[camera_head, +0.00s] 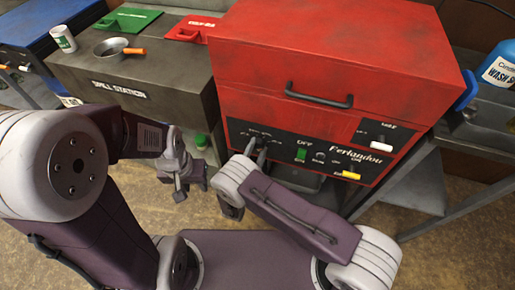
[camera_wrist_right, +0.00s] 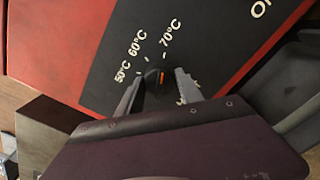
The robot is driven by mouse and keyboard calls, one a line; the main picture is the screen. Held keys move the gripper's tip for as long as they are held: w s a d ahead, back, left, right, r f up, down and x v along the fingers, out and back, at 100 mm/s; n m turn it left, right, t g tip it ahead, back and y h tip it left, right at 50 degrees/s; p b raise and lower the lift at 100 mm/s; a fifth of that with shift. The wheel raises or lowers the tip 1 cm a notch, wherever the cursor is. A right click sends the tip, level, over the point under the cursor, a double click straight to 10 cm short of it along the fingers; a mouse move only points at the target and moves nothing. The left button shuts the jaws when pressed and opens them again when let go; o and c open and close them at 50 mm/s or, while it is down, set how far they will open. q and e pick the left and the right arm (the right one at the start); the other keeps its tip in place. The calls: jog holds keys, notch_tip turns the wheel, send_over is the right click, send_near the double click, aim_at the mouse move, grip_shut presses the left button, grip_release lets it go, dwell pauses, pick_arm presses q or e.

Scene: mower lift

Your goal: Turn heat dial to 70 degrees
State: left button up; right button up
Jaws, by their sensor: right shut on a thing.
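The heat dial (camera_wrist_right: 153,78) is a small black knob with an orange mark, on the black panel of the red machine (camera_head: 330,50). Labels for 50, 60 and 70 °C curve above it in the right wrist view. The orange mark points roughly up, towards the 70 °C side; its exact setting is hard to tell. My right gripper (camera_wrist_right: 158,82) has a finger on each side of the dial and is shut on it. In the head view, my right gripper (camera_head: 256,150) is at the panel's left end and hides the dial. My left gripper (camera_head: 190,185) hangs left of the panel, apart from it.
A black handle (camera_head: 319,97) is above. A blue-capped bottle (camera_head: 497,72) is at right.

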dwell(0.5)
jog(key=o, duration=1.4)
jog(key=shift+c, duration=0.2)
